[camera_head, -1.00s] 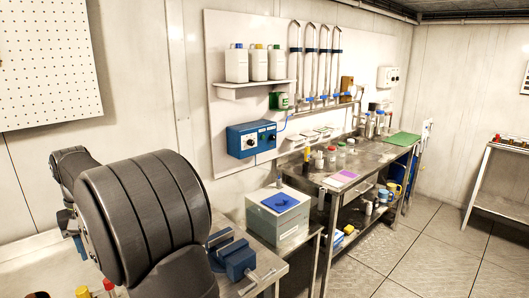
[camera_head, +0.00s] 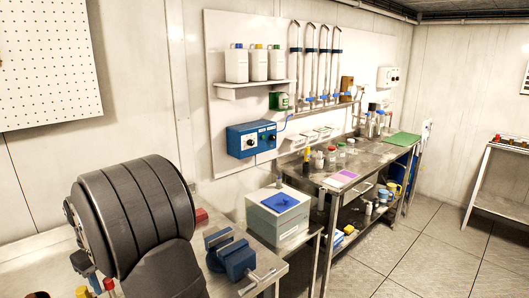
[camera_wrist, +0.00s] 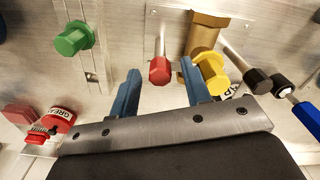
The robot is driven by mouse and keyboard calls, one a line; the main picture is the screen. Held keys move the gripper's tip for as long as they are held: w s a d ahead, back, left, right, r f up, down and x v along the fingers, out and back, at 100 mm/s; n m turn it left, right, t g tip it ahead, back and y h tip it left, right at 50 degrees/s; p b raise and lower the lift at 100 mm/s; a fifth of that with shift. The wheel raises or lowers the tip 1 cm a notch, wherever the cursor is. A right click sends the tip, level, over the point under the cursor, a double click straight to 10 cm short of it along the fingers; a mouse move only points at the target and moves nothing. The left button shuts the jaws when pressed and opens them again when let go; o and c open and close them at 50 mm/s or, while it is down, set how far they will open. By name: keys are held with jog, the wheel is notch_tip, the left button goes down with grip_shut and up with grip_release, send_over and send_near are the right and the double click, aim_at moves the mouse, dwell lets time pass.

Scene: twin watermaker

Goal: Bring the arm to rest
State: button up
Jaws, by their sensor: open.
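My gripper (camera_wrist: 160,66) shows in the wrist view with its two blue fingers apart and nothing held between them. It points at a metal bench surface (camera_wrist: 120,55). A red-capped piece (camera_wrist: 160,72) appears between the fingertips, and a yellow hexagonal knob (camera_wrist: 212,72) is just right of the right finger. A green hexagonal knob (camera_wrist: 74,39) is to the left. In the head view my large dark grey arm link (camera_head: 140,215) fills the lower left and hides much of the bench; the gripper cannot be made out clearly there.
A brass-coloured piece (camera_wrist: 207,32), dark-tipped tools (camera_wrist: 256,80) and red tags (camera_wrist: 60,120) lie around the gripper. In the head view a blue vise (camera_head: 230,255), a red block (camera_head: 201,217) and a grey box (camera_head: 278,218) stand right of the arm. The tiled floor (camera_head: 440,250) is clear.

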jog(key=n, duration=1.2)
jog(key=shift+n, duration=0.3)
jog(key=shift+o, duration=0.5)
jog(key=o, duration=1.1)
jog(key=shift+r, duration=0.1)
jog(key=shift+o, duration=0.2)
jog(key=s+d+r+y, duration=0.1)
jog(key=s+r+y, duration=0.15)
jog(key=r, duration=0.75)
jog(key=s+d+r+n+y, duration=0.15)
jog(key=s+r, duration=0.25)
jog(key=r, duration=0.5)
jog(key=s+d+r+y, duration=0.15)
jog(key=s+r, duration=0.25)
jog(key=r, duration=0.6)
jog(key=w+x, duration=0.1)
jog(key=x, duration=0.8)
jog(key=shift+d+f+t+h, duration=0.2)
jog(key=shift+f+t+h, duration=0.15)
jog(key=shift+f, duration=0.15)
jog(key=shift+r, duration=0.15)
